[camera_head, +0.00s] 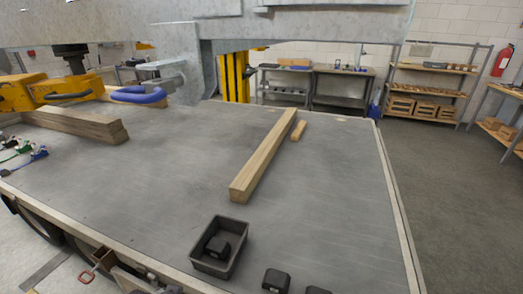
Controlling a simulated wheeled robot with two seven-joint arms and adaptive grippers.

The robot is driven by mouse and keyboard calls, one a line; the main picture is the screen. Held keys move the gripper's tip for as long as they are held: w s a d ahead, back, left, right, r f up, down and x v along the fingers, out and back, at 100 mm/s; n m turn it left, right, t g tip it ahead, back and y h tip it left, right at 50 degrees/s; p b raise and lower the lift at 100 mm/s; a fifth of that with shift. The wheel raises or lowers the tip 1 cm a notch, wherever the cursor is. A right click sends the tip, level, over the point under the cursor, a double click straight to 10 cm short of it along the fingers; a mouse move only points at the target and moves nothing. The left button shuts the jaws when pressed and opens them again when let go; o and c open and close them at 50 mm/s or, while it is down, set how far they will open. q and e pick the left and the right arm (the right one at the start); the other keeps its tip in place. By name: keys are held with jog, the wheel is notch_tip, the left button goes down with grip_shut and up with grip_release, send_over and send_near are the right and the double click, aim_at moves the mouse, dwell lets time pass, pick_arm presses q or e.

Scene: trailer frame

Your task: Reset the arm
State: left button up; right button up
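Neither of my grippers and neither of my arms shows in the head view. The trailer frame's flat grey bed (190,170) fills the middle of the picture. A long wooden beam (262,160) lies on it, running away from me, with a short wooden block (299,131) to the right of its far end. A black open tray (236,262) stands near the front edge with a dark block (217,247) inside. Two similar dark blocks (276,281) (318,290) are to the right of the tray, the second cut off by the picture's lower edge.
A large grey metal structure (300,25) spans the top. A yellow machine part (45,92), a blue curved piece (138,96) and stacked timbers (80,122) are at the left. Shelves (432,68) line the back wall. The bed's right side and the floor beyond look clear.

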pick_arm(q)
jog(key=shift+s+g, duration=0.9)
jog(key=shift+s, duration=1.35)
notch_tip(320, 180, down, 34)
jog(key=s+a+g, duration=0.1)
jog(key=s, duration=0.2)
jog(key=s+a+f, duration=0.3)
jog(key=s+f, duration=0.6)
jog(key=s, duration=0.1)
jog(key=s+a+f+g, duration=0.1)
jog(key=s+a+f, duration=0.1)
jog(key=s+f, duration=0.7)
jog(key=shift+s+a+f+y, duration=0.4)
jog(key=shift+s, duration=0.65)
